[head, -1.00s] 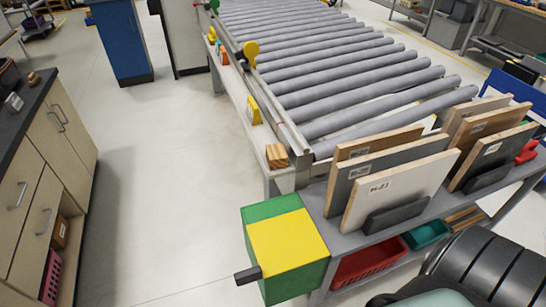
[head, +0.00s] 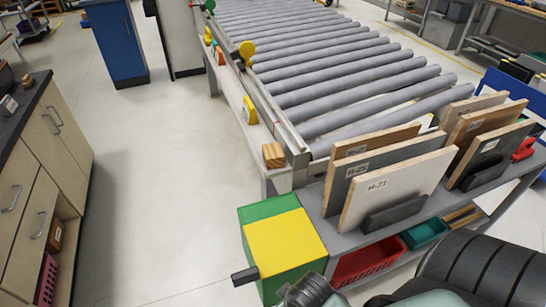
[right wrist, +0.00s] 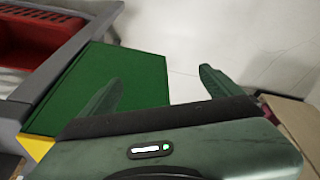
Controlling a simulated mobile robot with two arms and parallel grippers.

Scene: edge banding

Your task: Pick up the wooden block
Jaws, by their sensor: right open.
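The wooden block (head: 273,155) is small and light brown with striped grain. In the head view it rests on the narrow ledge at the near end of the roller conveyor, with nothing holding it. My right gripper (right wrist: 160,88) shows in the right wrist view with its two green fingers wide apart and nothing between them. The block is not seen in that view. In the head view only parts of my arm show at the bottom right, well nearer than the block. My left gripper is in neither view.
A green and yellow box (head: 284,244) stands in front of the block; its green side shows in the wrist view (right wrist: 125,80). Several upright panels (head: 396,187) stand on the grey bench to the right. A roller conveyor (head: 340,80) runs behind. Floor on the left is clear.

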